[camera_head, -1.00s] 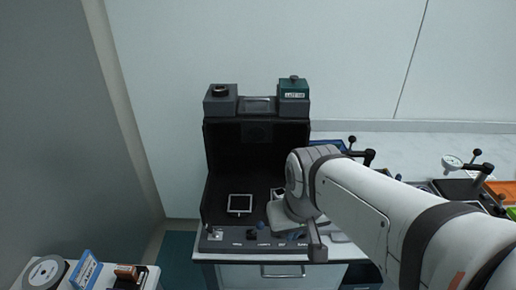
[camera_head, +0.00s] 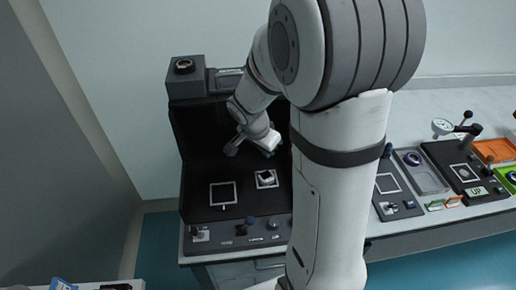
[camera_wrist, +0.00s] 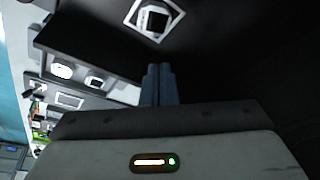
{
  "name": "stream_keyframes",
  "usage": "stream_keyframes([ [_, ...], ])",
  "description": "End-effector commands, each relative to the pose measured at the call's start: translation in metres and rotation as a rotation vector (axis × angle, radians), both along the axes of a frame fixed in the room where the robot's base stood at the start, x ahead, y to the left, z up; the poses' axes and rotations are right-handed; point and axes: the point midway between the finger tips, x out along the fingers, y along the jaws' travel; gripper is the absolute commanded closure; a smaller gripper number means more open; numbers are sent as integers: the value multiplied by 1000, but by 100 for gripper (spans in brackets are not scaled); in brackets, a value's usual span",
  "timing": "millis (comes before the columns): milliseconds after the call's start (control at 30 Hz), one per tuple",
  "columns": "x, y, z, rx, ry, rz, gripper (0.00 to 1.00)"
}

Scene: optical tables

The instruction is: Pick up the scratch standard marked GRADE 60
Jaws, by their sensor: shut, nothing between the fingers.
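I cannot read GRADE 60 on anything in these views. A small white piece with a black top (camera_head: 266,179) lies in the black booth (camera_head: 187,150), on its floor. In the wrist view, a white piece with a dark centre (camera_wrist: 157,19) sits in a white square outline near the top edge. My gripper (camera_wrist: 159,70) is shut and empty, its two fingers together, pointing toward the booth interior. In the head view my gripper (camera_head: 233,148) is inside the booth, above the floor and apart from the piece. My arm hides the booth's right side.
A white square outline (camera_head: 224,194) lies left of the piece. Knobs (camera_head: 248,222) stand along the booth's front panel. Open floor shows at lower right.

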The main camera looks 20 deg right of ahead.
Motion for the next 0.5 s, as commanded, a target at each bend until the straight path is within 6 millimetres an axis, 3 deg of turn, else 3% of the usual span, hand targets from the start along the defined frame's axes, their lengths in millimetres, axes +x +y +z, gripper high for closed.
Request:
stream_keyframes([
  [167,4,-3,-15,-1,-1,-10,100],
  [500,14,-15,-72,1,2,2,100],
])
